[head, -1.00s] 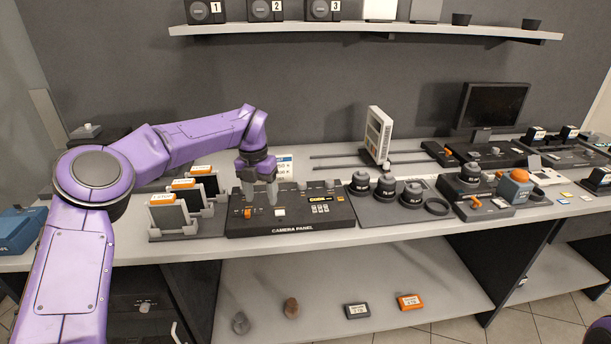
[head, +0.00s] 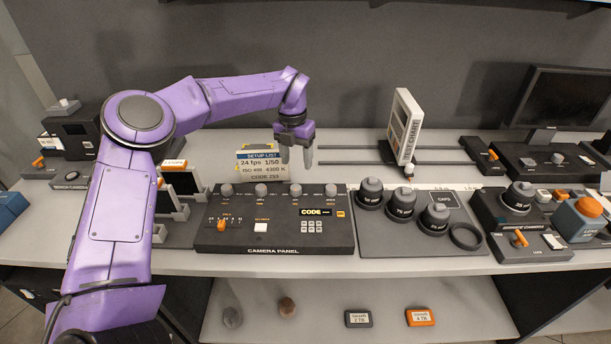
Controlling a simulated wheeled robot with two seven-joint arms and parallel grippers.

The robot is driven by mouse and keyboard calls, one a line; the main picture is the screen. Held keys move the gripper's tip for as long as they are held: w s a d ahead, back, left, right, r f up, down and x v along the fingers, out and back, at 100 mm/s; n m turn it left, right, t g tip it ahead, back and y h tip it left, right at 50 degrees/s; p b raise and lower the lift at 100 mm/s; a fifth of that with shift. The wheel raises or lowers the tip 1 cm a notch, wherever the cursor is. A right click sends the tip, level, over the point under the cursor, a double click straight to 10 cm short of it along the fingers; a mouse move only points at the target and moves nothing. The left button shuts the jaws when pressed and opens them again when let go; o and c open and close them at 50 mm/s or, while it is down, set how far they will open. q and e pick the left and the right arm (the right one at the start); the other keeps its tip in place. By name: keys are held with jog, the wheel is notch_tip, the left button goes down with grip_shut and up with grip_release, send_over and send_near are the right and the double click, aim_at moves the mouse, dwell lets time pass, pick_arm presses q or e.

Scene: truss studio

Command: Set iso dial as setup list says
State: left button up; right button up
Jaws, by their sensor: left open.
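The black camera panel (head: 273,240) lies on the bench with a row of several grey dials along its back edge. One of these dials (head: 295,190) is just below my gripper in the picture. The dial labels are too small to read, so I cannot tell which is the ISO dial. The setup list card (head: 261,168) stands behind the panel; it shows 24 fps, 1/50, an ISO value I cannot read surely, about 4300 K and a code. My left gripper (head: 297,165) is open and empty, fingers down, beside the card's right edge and above the panel's back. My right gripper is out of view.
Card holders (head: 172,205) are at left, partly behind my arm.

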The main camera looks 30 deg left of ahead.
aim_at(297, 185)
pick_arm(q)
jog(key=f, duration=0.1)
jog(key=s+f+p, duration=0.1)
jog(key=f, duration=0.1)
jog(key=s+f, duration=0.1)
jog(key=shift+s+f+p, duration=0.25)
jog(key=shift+f+p, duration=0.05)
jog(key=shift+p, duration=0.05)
jog(key=f, duration=0.1)
jog(key=w+f, duration=0.1)
jog(key=f, duration=0.2)
jog(key=shift+w+d+p, duration=0.15)
jog(key=shift+w+p, duration=0.15)
jog(key=shift+w, duration=0.1)
jog(key=shift+s+r, duration=0.2)
jog(key=shift+s, duration=0.2)
jog(key=shift+c, duration=0.2)
jog(key=c, duration=1)
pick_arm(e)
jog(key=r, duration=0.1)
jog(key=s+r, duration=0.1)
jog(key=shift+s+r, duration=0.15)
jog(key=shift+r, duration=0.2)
